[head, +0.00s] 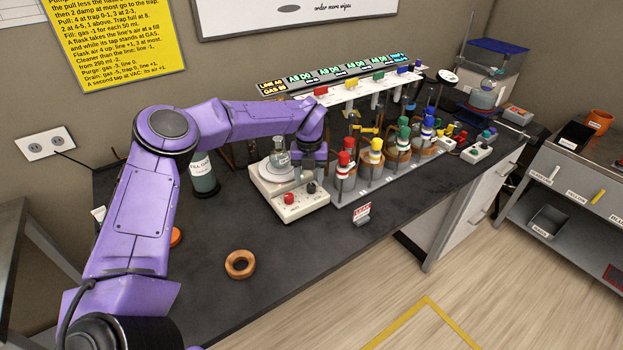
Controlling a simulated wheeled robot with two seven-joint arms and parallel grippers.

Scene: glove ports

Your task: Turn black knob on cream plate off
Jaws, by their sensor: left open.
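The cream plate (297,211) is a boxy unit on the dark bench with a flat top. On its sloped front are a red knob (289,198) at the left and a black knob (311,187) at the right. A small clear flask (280,155) stands on its top. My left arm reaches over from the left, and my left gripper (317,172) points down just above and behind the black knob. It is open. Its fingers are small and dark here, and I cannot tell whether they touch the knob. My right gripper is not in view.
Several flasks with coloured caps, including a red-capped one (344,160), stand close to the right of the plate. A cork ring (240,264) lies nearer me. The front of the bench between them is clear.

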